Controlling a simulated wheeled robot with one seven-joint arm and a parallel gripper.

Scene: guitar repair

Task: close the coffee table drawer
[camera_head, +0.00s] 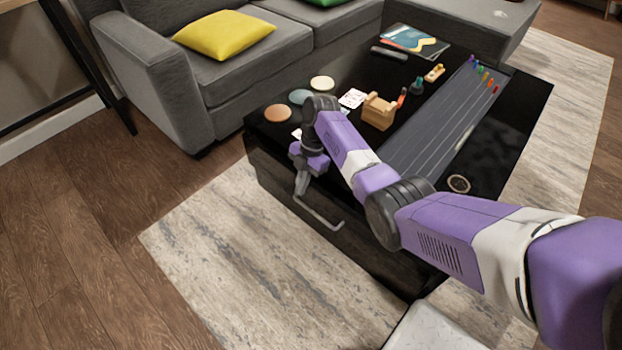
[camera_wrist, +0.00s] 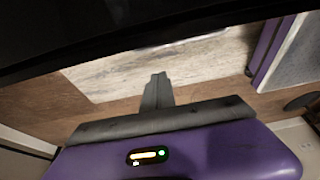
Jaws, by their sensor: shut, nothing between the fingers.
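The black coffee table (camera_head: 507,142) stands in front of the sofa in the head view. Its drawer front (camera_head: 272,180) faces the lower left and carries a grey bar handle (camera_head: 322,216). I cannot tell how far the drawer stands out, since my arm covers part of that side. My gripper (camera_head: 301,188) points down at the drawer front, close to the handle's left end; contact is unclear. In the wrist view my gripper (camera_wrist: 158,82) is shut with nothing between its fingers, and a dark edge crosses the top.
On the tabletop are round coasters (camera_head: 278,113), a wooden holder (camera_head: 379,111), a grey board with coloured pegs (camera_head: 440,116) and a magazine (camera_head: 414,41). A grey sofa (camera_head: 160,62) stands behind. The rug (camera_head: 215,235) and wooden floor (camera_head: 60,240) at left are clear.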

